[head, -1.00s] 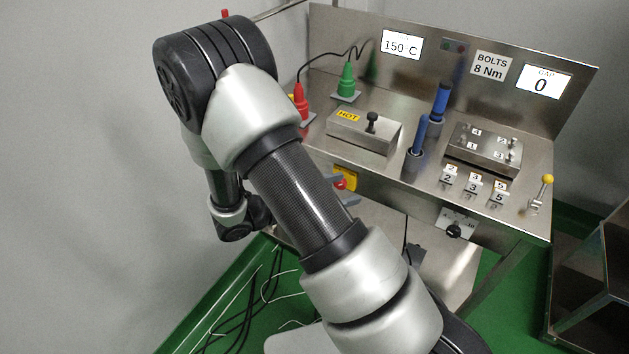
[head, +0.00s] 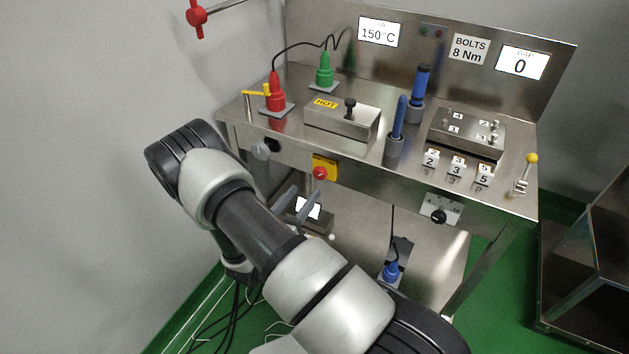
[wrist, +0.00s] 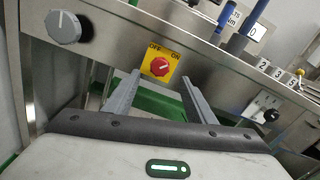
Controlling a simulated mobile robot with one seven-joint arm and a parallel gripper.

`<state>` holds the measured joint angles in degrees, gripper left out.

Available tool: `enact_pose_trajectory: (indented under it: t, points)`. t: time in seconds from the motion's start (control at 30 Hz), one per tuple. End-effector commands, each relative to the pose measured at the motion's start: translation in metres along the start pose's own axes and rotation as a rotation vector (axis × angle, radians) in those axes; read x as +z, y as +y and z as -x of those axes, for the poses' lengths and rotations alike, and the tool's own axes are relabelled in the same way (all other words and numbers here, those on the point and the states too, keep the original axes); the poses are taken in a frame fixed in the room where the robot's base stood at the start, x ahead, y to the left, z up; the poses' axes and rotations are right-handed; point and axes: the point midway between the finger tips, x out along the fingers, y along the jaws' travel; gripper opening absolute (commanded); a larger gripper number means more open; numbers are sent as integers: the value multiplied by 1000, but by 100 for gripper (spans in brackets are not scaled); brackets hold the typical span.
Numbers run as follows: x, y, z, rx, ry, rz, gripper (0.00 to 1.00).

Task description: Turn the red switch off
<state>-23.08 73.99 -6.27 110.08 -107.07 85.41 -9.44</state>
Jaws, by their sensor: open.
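The red switch (head: 320,173) is a round red knob on a yellow plate on the front face of the steel bench. In the wrist view the red knob (wrist: 160,66) sits below the plate's OFF and ON labels, OFF at left and ON at right. Its exact setting is too small to tell. My gripper (wrist: 159,75) is open and empty. Its two grey fingers point toward the plate, with the knob between them in the picture and apparently apart from it. In the head view my gripper (head: 299,202) is below and left of the switch.
A grey dial (wrist: 63,27) is left of the switch on the bench front, and a black knob (head: 438,216) is to its right. The bench top (head: 350,152) overhangs above. Blue, red and green tools stand on it. A blue plug (head: 392,271) is below.

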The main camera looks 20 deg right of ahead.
Motion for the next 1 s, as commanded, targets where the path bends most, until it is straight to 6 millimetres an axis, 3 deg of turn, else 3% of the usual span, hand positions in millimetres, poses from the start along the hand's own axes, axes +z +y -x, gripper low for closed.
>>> enact_pose_trajectory:
  t: [0.1, 0.33, 0.5, 0.8, 1.0]
  points:
    - [-1, -1, -28, -4, 0, -2, 50]
    - [0, 0, -65, -4, 0, -4, 50]
    - [0, 0, -78, -2, 0, -2, 50]
    - [0, 0, -80, -1, 0, -1, 50]
    - [0, 0, -80, -1, 0, -1, 18]
